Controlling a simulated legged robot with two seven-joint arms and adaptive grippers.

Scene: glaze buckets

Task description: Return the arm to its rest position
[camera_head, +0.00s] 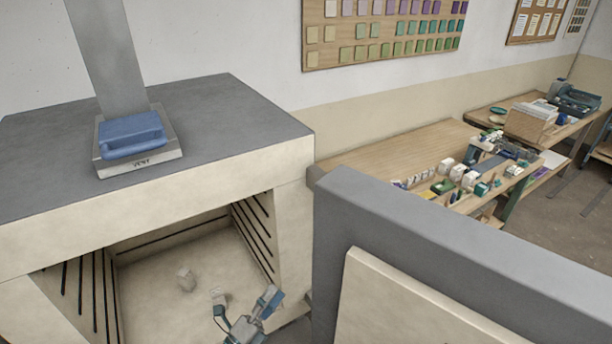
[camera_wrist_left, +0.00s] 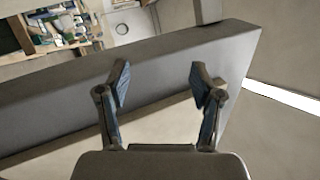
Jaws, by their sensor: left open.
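My left gripper (camera_head: 246,301) is at the bottom of the head view, in front of the open kiln mouth. Its two fingers are spread with nothing between them. In the left wrist view the gripper (camera_wrist_left: 160,82) is also open and empty, with a grey-edged cream panel behind the fingers that looks like the kiln door. Most of my left arm is out of the head view. My right gripper does not show.
The open kiln door (camera_head: 430,250) stands close right of my left gripper. A wooden workbench (camera_head: 385,155) with several small items is behind it.

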